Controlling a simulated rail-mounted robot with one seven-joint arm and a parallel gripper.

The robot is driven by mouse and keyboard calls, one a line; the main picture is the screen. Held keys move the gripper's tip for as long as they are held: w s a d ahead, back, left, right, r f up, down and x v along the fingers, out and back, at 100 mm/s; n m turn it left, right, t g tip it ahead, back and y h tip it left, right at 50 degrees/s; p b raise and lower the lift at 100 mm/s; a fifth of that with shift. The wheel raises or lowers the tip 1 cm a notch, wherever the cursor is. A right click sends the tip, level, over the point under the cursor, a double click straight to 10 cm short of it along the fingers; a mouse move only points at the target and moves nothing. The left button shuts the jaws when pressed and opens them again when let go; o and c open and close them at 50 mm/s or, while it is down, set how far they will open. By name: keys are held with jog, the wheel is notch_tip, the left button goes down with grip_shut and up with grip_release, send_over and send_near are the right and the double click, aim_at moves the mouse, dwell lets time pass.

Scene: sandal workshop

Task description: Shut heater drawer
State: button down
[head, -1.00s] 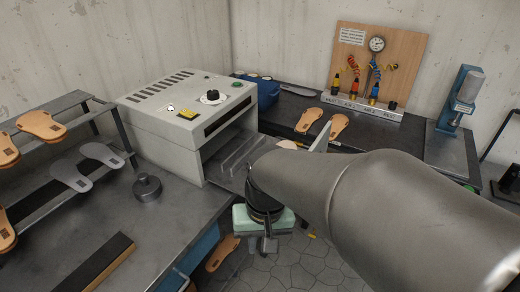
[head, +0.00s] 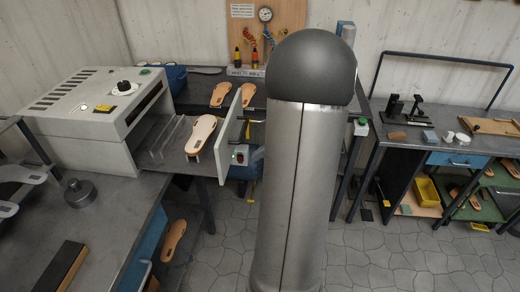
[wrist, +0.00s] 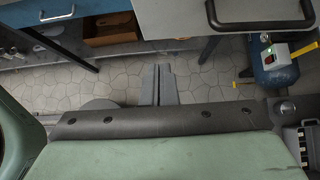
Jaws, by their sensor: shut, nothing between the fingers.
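The heater (head: 85,120) is a pale grey box on the left bench in the head view. Its drawer (head: 160,150) is out to the right, with ridged rails and a tan sole (head: 201,134) on it. The pale drawer front (head: 232,125) stands clear of the heater's opening. In the wrist view the drawer front (wrist: 180,20) is at the top, with a black bar handle (wrist: 262,24). My gripper (wrist: 159,70) is shut and empty, its tips just below the panel's lower edge in that picture. In the head view my arm hides the gripper.
A blue tank with a green-lit switch (wrist: 275,60) stands on the floor near the handle. A round metal weight (head: 80,193) sits on the left bench. Another bench (head: 455,150) with a blue drawer is at right. Tiled floor between is open.

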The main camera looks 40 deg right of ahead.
aim_at(224, 167)
jog(key=shift+w+a+f+p, duration=0.35)
jog(key=shift+w+a+f, duration=0.45)
jog(key=shift+w, duration=0.3)
jog(key=shift+w+a+f+p, duration=0.3)
jog(key=shift+w+a+f, duration=0.35)
jog(key=shift+w+a, duration=0.4)
jog(key=shift+w+a+f+p, duration=0.35)
jog(key=shift+w+a+f, duration=0.4)
jog(key=shift+w, duration=0.4)
